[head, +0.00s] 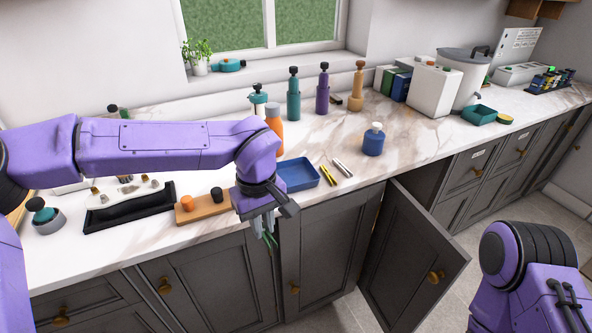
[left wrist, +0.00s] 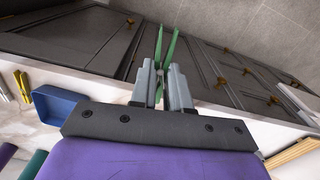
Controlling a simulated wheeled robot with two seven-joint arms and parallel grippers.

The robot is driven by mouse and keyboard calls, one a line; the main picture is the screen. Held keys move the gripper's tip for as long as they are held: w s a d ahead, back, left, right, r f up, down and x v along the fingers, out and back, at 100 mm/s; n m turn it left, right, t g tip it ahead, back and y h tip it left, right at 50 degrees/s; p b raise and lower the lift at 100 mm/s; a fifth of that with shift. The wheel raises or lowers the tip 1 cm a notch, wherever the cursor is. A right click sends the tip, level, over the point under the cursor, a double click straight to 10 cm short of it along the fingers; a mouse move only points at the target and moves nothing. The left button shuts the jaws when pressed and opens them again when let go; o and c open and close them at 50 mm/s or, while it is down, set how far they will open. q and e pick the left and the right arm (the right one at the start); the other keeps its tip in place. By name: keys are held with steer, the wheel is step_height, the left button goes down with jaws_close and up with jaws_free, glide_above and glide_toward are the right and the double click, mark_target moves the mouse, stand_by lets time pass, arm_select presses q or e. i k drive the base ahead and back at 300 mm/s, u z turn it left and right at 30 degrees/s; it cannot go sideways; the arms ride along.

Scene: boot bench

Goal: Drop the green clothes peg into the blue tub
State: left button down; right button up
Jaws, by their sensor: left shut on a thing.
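The green clothes peg (head: 270,239) is held in my left gripper (head: 265,226), which is shut on it. In the left wrist view the peg (left wrist: 167,45) sticks out beyond the fingertips (left wrist: 162,84), its two legs spread in a V. In the head view, the gripper and peg hang at the counter's front edge, in front of the cabinet doors. The blue tub (head: 303,187) sits on the counter just right of and behind the gripper; it also shows in the left wrist view (left wrist: 48,106). The peg is outside the tub. My right gripper is out of view.
A yellow item (head: 328,175) and a silver item (head: 343,168) lie right of the tub. A wooden board (head: 205,209) with knobs is left of the gripper. A blue bottle (head: 373,143) stands behind right. A cabinet door (head: 413,262) hangs open.

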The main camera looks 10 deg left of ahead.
mark_target(291, 179)
steer(key=i, duration=1)
